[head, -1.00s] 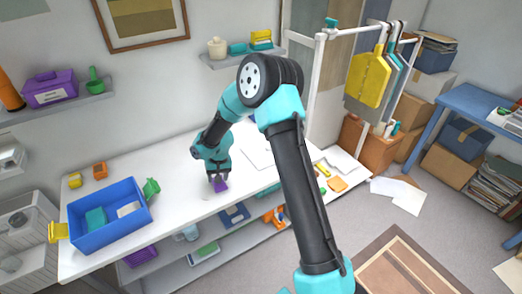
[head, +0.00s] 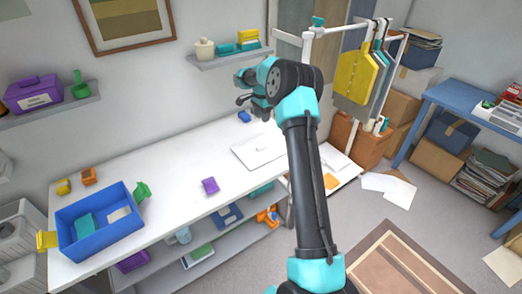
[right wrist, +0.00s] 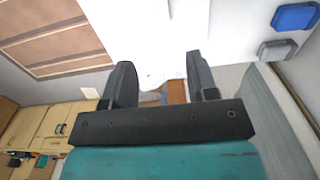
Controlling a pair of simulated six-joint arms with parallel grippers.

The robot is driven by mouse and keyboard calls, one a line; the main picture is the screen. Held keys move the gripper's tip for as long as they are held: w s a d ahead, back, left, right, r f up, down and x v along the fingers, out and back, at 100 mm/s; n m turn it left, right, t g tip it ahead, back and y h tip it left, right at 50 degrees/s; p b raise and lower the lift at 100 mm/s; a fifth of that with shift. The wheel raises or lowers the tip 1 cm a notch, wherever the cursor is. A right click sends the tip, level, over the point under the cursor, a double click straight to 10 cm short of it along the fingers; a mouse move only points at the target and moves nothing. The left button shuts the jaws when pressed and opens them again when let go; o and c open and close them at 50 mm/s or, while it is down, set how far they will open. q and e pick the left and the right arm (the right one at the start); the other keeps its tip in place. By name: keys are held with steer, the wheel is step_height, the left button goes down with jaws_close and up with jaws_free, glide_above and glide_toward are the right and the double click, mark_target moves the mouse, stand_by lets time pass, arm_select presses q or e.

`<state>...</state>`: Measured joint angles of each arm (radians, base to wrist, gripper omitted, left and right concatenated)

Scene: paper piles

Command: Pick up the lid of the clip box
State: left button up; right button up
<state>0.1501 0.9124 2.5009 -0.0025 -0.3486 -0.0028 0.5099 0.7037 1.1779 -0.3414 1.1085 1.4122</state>
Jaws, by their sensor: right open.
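I cannot tell for sure which thing is the clip box or its lid. A small blue piece (head: 244,116) lies at the back of the white table; a blue piece (right wrist: 296,17) with a grey one (right wrist: 276,50) beside it shows at the upper right of the right wrist view. A small purple piece (head: 210,186) lies near the table's front edge. My right gripper (right wrist: 160,82) is open, with nothing between its fingers. In the head view it is near the back of the table, close to the blue piece, its fingertips hard to make out. My left gripper is out of view.
A blue bin (head: 82,243) with a few pieces stands at the left end of the table (head: 165,205). A flat white sheet or board (head: 243,155) lies toward the right. A shelf (head: 232,57) hangs above the back, and a hanging rack (head: 306,55) stands right.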

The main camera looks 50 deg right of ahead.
steer(key=shift+f, duration=0.1)
glide_above(262, 144)
steer(key=f, duration=1.1)
steer(key=shift+s+a+f, duration=0.1)
steer(key=shift+s+a, duration=0.1)
steer(key=shift+a, duration=0.15)
steer(key=shift+f, duration=0.45)
steer(key=shift+f, duration=0.1)
steer(key=f, duration=0.5)
steer(key=shift+w+d, duration=0.1)
steer(key=shift+d, duration=0.1)
steer(key=shift+c, duration=0.4)
jaws_close()
